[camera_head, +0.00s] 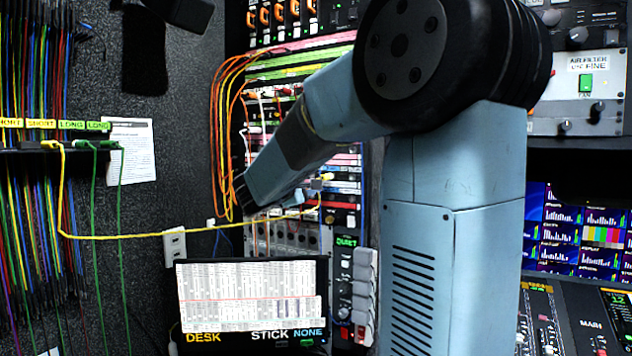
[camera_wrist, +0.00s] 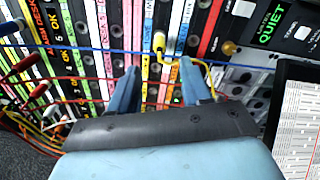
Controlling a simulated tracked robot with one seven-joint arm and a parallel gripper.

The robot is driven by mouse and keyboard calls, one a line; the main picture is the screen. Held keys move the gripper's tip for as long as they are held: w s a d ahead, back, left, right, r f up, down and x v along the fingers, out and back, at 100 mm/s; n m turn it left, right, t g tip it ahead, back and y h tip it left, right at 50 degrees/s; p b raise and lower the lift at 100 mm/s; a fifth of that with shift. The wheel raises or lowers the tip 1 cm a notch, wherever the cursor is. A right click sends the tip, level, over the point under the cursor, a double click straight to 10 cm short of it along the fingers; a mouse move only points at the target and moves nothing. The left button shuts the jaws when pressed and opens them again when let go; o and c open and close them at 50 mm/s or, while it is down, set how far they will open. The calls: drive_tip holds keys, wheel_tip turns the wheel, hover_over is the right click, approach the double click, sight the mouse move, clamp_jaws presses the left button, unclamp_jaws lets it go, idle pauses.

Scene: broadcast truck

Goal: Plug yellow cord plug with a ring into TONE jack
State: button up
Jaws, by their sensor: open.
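A yellow cord (camera_head: 150,237) runs from the rack of hanging cords at the left, across the front, to the patch panel (camera_head: 345,175) near my gripper (camera_head: 312,191). In the wrist view my gripper (camera_wrist: 160,67) is open, its two blue fingers apart and pointing at the panel. A yellow plug (camera_wrist: 158,42) shows just beyond and between the fingertips, against the panel strips, with its yellow cord bending off to the right. No finger visibly grips it. I cannot tell whether it is seated in a jack. I cannot make out a ring on it or a TONE label.
Orange and yellow cords (camera_head: 215,130) loop down the panel's left side. Blue and red cords (camera_wrist: 85,50) cross the panel close to my fingers. A monitor (camera_head: 250,300) stands below, with the QUIET switch column (camera_head: 346,285) beside it. Green cords (camera_head: 95,190) hang at the left.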

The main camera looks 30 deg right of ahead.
drive_tip(key=v, duration=0.6)
drive_tip(key=shift+s+a, duration=0.2)
drive_tip(key=s+d+f+m+g+y, duration=0.1)
drive_tip(key=s+f+m+g+y, duration=0.2)
drive_tip(key=s+f, duration=0.35)
drive_tip(key=s+d+f+m+g+y, duration=0.1)
drive_tip(key=s+f+m+g+y, duration=0.2)
drive_tip(key=s, duration=0.7)
drive_tip(key=s+a+f+m+t+y, duration=0.1)
drive_tip(key=s+a+f+m+y, duration=0.3)
drive_tip(key=s+a+f+y, duration=0.3)
drive_tip(key=shift+s+a+t+y, duration=0.3)
drive_tip(key=shift+s+a+y, duration=0.7)
drive_tip(key=shift+s+a, duration=0.85)
drive_tip(key=shift+w+a, duration=0.1)
